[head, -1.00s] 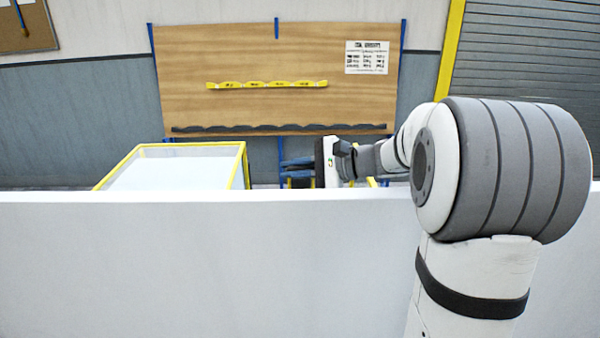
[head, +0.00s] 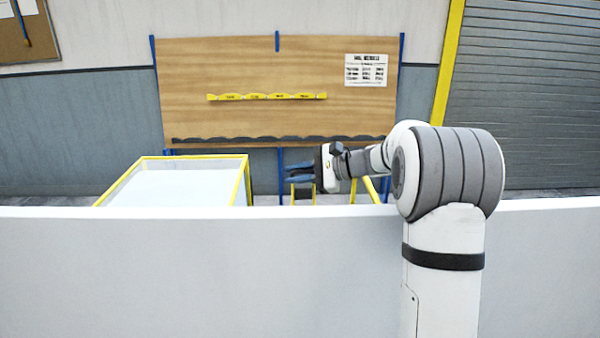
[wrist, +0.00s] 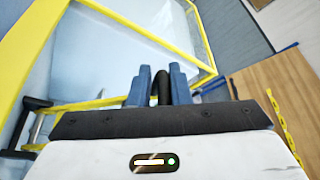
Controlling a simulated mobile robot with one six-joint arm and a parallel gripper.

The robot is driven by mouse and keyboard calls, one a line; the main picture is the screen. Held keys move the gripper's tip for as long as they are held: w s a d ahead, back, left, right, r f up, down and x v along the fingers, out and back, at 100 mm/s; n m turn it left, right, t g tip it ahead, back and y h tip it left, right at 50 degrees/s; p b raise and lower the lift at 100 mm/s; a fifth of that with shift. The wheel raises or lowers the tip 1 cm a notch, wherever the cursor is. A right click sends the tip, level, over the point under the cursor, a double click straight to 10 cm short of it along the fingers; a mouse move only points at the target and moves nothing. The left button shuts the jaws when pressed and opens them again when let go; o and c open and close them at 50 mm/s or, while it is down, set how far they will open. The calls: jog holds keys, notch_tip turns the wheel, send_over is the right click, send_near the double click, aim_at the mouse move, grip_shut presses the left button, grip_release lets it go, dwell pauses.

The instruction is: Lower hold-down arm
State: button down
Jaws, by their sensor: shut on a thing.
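My gripper (head: 298,172) reaches over the far edge of a white wall in the head view, its blue fingers pointing left. In the wrist view the blue fingers (wrist: 158,88) are closed around a dark upright bar (wrist: 161,86), which looks like a handle. Most of that bar is hidden behind the fingers and the gripper body. I cannot tell from these frames whether it belongs to the hold-down arm. The hold-down arm as a whole is not clearly visible in either view.
A yellow-framed guard with pale panels (head: 244,180) stands left of my gripper. A white wall (head: 200,265) fills the foreground. A wooden board (head: 280,70) hangs behind. In the wrist view a dark and grey rod assembly (wrist: 34,125) sits at the lower left.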

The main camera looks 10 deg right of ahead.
dwell(0.3)
jog(key=c, duration=1.5)
grip_release()
jog(key=shift+w, duration=0.1)
jog(key=shift+d, duration=0.15)
jog(key=shift+d+b, duration=0.3)
jog(key=shift+d, duration=0.05)
jog(key=b+v, duration=0.2)
jog(key=v, duration=0.5)
jog(key=shift+a, duration=0.1)
jog(key=shift+r, duration=0.1)
jog(key=shift+s, duration=0.2)
